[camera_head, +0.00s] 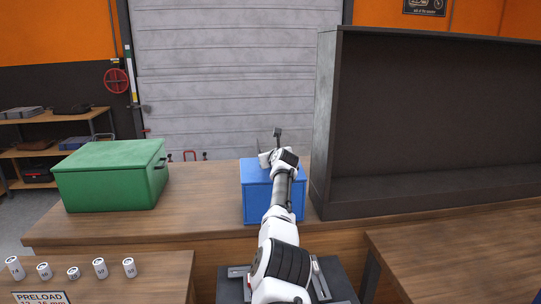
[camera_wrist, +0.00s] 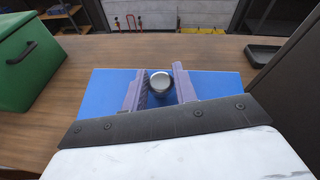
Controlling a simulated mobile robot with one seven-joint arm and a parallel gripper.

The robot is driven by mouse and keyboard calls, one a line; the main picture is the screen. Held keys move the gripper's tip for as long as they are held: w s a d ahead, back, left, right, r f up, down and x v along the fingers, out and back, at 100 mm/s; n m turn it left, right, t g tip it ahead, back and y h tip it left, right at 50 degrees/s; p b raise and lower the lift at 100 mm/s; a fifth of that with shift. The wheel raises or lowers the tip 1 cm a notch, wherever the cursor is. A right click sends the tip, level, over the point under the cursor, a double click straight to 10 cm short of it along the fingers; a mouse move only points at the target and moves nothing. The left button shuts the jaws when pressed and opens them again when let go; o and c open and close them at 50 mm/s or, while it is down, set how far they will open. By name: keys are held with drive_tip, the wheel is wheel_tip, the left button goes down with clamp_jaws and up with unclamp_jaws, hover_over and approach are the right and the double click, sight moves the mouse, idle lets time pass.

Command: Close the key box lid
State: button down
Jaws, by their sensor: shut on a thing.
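A blue box (camera_head: 257,203) stands on the wooden bench in the middle of the head view, its top looking flat. Its blue top (camera_wrist: 215,84) also shows in the wrist view. My gripper (camera_wrist: 158,76) is over this top, with one finger on each side of a round grey knob-like piece (camera_wrist: 160,83), and is shut on it. Whether that piece is fixed to the blue box cannot be told. A green box (camera_head: 108,182) stands to the left with its lid down; its side shows in the wrist view (camera_wrist: 28,62). My arm hides part of the blue box.
A large dark open-fronted cabinet (camera_head: 425,120) stands right of the blue box. A dark tray (camera_wrist: 263,53) lies at the right in the wrist view. Several white cylinders (camera_head: 73,273) stand on the near-left table. The bench (camera_head: 205,200) between the boxes is clear.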

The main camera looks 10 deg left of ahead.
drive_tip(key=shift+w+d+r, duration=0.1)
drive_tip(key=shift+d+r, duration=0.2)
drive_tip(key=shift+r, duration=0.4)
drive_tip(key=c, duration=1.6)
unclamp_jaws()
drive_tip(key=o, duration=0.5)
drive_tip(key=shift+f, duration=0.15)
drive_tip(key=shift+c, duration=0.2)
drive_tip(key=shift+f, duration=0.2)
drive_tip(key=shift+a+f, duration=0.15)
drive_tip(key=shift+s+b, duration=0.2)
drive_tip(key=shift+b, duration=0.55)
drive_tip(key=s+b, duration=0.2)
drive_tip(key=b, duration=0.1)
drive_tip(key=shift+d, duration=0.4)
drive_tip(key=b+v, duration=0.4)
drive_tip(key=v, duration=0.7)
drive_tip(key=shift+r+b, duration=0.3)
drive_tip(key=shift+r, duration=0.2)
drive_tip(key=shift+d, duration=0.1)
